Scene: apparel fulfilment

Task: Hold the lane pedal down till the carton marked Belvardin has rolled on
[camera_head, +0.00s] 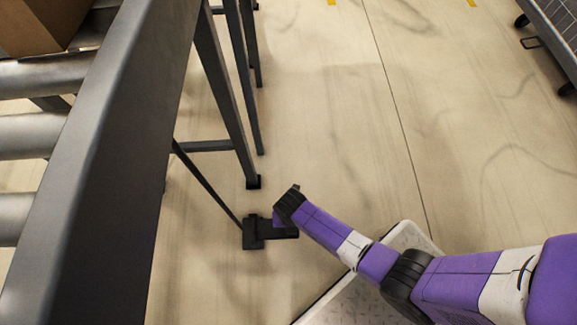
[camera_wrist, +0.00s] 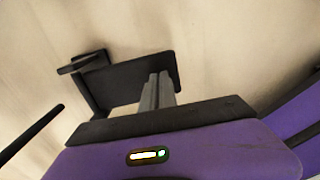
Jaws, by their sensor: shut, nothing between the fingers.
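The lane pedal (camera_head: 253,232) is a dark block with a flat plate, on the floor beside the conveyor's legs. In the wrist view its black plate (camera_wrist: 122,84) lies just past my fingers. My gripper (camera_wrist: 158,88) is shut and empty, its grey fingertips overlapping the plate's near right edge in the picture. I cannot tell whether they touch or press it. In the head view my purple wrist is over the pedal and the fingertips are hidden. A brown carton (camera_head: 36,24) sits on the rollers at top left, cut off by the frame. No marking on it shows.
The conveyor's dark side rail (camera_head: 105,150) runs down the left, with grey rollers (camera_head: 45,135) beyond it. Its legs (camera_head: 225,95) stand close to my wrist. A wheeled cart (camera_head: 552,35) is at the top right. The floor between is clear.

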